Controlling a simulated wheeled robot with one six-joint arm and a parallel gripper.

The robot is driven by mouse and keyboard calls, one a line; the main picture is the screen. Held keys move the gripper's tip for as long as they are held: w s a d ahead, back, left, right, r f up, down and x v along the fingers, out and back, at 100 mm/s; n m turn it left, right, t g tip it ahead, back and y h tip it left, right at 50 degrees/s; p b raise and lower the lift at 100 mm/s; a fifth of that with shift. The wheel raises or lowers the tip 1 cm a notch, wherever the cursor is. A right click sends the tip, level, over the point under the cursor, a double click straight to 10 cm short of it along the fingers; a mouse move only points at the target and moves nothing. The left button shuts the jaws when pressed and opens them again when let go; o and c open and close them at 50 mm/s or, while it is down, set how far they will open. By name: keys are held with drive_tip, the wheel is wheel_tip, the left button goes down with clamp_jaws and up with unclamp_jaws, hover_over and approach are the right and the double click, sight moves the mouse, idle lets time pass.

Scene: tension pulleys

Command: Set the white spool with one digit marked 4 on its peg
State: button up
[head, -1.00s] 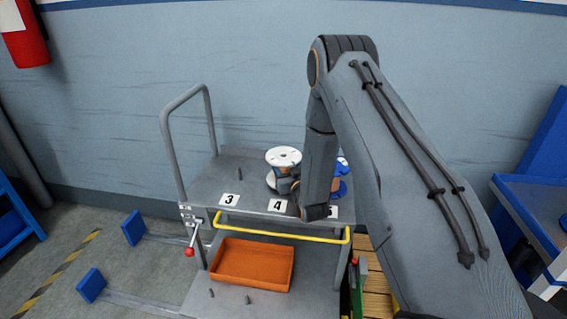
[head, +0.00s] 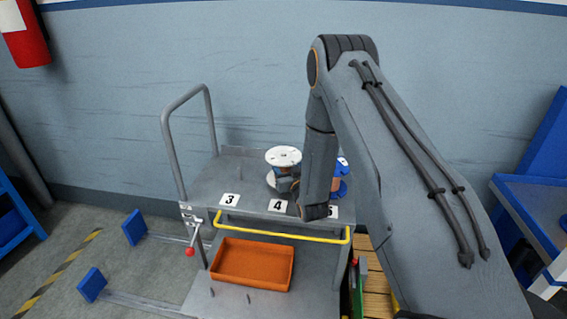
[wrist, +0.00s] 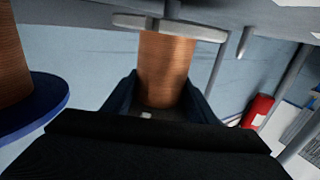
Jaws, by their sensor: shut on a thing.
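The white spool (head: 284,157), wound with copper-coloured wire, stands upright behind the 4 label on the cart's top deck. My gripper (head: 289,186) is shut on its wound middle from the front right. In the wrist view, which looks upside down, the fingers (wrist: 155,100) lie on both sides of the copper winding (wrist: 166,65). The spool's white flange (wrist: 195,31) is close to the deck, with a short grey post between them. I cannot tell whether the flange touches the deck. The 4 label (head: 278,205) lies in front of the spool.
A blue spool (head: 342,185) stands close at the right, partly behind my arm. A bare peg (head: 240,173) stands behind the 3 label (head: 229,200). A yellow bar (head: 283,234) runs along the cart's front. An orange tray (head: 252,264) is on the lower shelf.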

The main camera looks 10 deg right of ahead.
drive_tip(key=shift+r, duration=0.1)
drive_tip(key=o, duration=1.6)
drive_tip(key=shift+s, duration=0.1)
drive_tip(key=s, duration=0.7)
drive_tip(key=shift+s+d, duration=0.25)
drive_tip(key=shift+d, duration=0.2)
